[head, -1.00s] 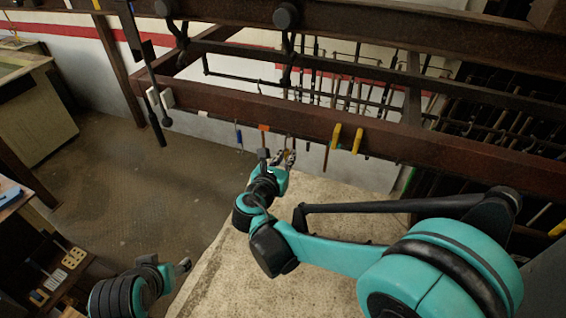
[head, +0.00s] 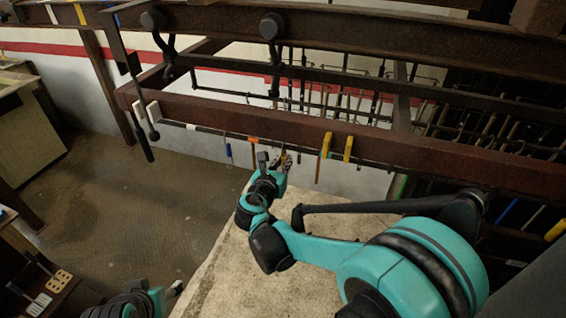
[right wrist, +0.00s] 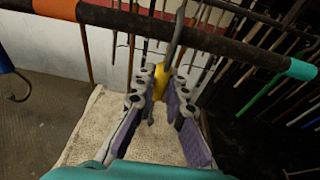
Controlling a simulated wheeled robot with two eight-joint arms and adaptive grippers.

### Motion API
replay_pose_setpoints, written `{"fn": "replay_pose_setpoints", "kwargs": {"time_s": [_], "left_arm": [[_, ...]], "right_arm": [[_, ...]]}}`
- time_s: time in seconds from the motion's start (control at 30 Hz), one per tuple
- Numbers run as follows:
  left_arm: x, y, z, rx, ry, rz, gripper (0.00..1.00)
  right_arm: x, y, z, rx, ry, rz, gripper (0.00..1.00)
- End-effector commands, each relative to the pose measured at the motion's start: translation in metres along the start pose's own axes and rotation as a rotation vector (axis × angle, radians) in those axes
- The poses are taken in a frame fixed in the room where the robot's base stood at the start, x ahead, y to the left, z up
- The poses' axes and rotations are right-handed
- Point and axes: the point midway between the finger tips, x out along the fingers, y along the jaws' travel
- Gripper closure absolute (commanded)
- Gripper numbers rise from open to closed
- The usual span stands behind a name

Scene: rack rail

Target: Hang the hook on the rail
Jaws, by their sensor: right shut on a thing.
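The rail (right wrist: 120,22) is a dark rod with coloured bands, crossing the top of the right wrist view. In the head view the rail (head: 378,164) runs along below a brown beam. The hook has a yellow body (right wrist: 161,83) and a grey metal shank that rises across the near side of the rail. My right gripper (right wrist: 168,80) is shut on the yellow body, just below the rail. In the head view my right gripper (head: 284,160) is small beneath the beam. My left gripper (head: 175,288) is low at the left, its jaws unclear.
The brown beam (head: 250,122) and a second, upper beam (head: 400,45) cross above the gripper. Yellow-marked pieces (head: 348,148) hang right of it. A blue hook (right wrist: 8,62) hangs at the left in the wrist view. A pale slab (head: 225,255) lies below.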

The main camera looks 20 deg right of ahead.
Motion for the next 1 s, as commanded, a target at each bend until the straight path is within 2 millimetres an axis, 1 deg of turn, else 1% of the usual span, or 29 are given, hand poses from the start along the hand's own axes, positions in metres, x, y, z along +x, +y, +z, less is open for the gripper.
{"fn": "replay_pose_setpoints", "kwargs": {"time_s": [0.27, 0.6, 0.63, 0.7, 1.0], "left_arm": [[-0.0002, 0.0000, -0.0002, 0.000, 0.000, 0.000, 0.45], [0.0036, 0.0000, 0.0025, 0.000, 0.000, 0.000, 0.45], [0.0030, 0.0000, 0.0021, 0.000, 0.000, 0.000, 0.45], [0.0028, 0.0000, 0.0020, 0.000, 0.000, 0.000, 0.45], [0.0027, 0.0000, 0.0019, 0.000, 0.000, 0.000, 0.45]], "right_arm": [[-0.0001, 0.0000, 0.0003, 0.000, 0.000, 0.000, 1.00], [0.0008, 0.0000, -0.0043, 0.000, 0.000, 0.000, 1.00], [0.0006, 0.0000, -0.0037, 0.000, 0.000, 0.000, 0.81], [0.0006, 0.0000, -0.0034, 0.000, 0.000, 0.000, 0.65], [-0.0003, 0.0002, -0.0033, 0.000, 0.000, 0.000, 0.65]]}}
